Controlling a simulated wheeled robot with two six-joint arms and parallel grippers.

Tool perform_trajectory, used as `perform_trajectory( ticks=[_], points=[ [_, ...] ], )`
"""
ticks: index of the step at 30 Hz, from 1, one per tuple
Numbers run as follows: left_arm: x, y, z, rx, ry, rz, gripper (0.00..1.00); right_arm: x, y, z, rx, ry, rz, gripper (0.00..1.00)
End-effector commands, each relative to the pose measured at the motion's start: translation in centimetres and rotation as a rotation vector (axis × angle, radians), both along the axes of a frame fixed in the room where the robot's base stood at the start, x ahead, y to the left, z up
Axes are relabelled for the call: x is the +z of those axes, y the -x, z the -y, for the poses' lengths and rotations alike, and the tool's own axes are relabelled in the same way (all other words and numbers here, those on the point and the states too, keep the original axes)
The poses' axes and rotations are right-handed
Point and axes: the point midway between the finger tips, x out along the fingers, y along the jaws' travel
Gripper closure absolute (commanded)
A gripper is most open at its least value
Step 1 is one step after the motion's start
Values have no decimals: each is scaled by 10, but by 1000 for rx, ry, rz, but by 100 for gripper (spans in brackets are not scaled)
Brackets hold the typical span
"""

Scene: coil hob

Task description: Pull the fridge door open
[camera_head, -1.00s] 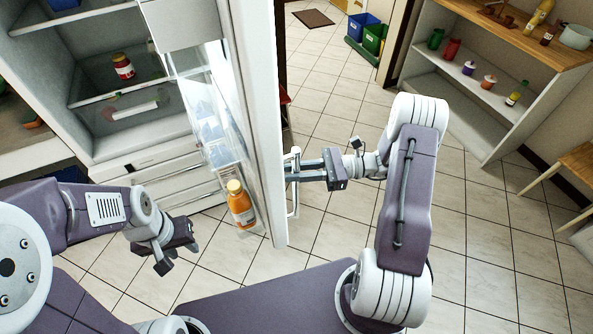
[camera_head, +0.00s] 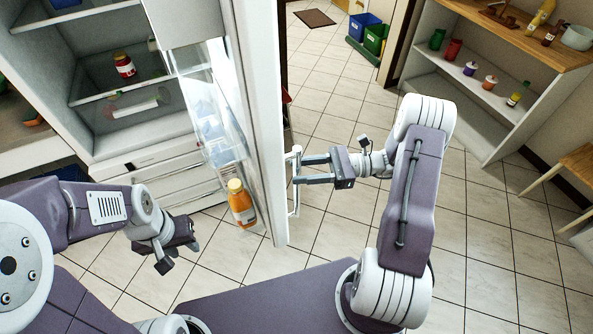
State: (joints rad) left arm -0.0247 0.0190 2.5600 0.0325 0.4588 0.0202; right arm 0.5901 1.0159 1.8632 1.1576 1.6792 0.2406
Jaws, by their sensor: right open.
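The fridge door (camera_head: 262,120) stands wide open, seen nearly edge-on, with its shelved inner side facing left. Its white vertical handle (camera_head: 294,200) is on the right side of the door. My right gripper (camera_head: 298,170) is open, with its fingertips right at the handle; I cannot tell whether they still reach around it. The fridge interior (camera_head: 85,60) is exposed at the upper left. My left gripper (camera_head: 178,252) is low at the left, in front of the fridge drawers and apart from the door; its finger gap is not clear.
An orange bottle (camera_head: 240,205) stands in the door's lower shelf. A red jar (camera_head: 124,66) is on a fridge shelf. A shelf unit (camera_head: 470,85) with jars stands at the right, beside a wooden stool (camera_head: 572,165).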

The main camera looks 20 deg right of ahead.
Motion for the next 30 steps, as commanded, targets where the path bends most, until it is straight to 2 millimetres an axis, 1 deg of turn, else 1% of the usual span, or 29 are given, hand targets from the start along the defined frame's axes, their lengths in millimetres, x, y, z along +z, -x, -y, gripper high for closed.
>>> perform_trajectory(
  ticks=[1,6,9,12,27,29,30],
  points=[
    [-5,0,0,0,0,0,64,-4,1,12,-7,2,3,59],
    [-13,0,0,0,0,0,64,-3,8,50,-5,3,2,59],
    [-15,0,0,0,0,0,64,-3,10,64,-3,2,2,59],
    [-16,0,0,0,0,0,64,-2,12,72,-2,2,-1,59],
    [-15,0,0,0,0,0,64,-1,13,73,2,4,-2,59],
    [-15,0,0,0,0,0,64,-3,16,66,27,40,-1,59],
    [-15,0,0,0,0,0,64,-6,21,56,68,98,3,59]
  ],
)
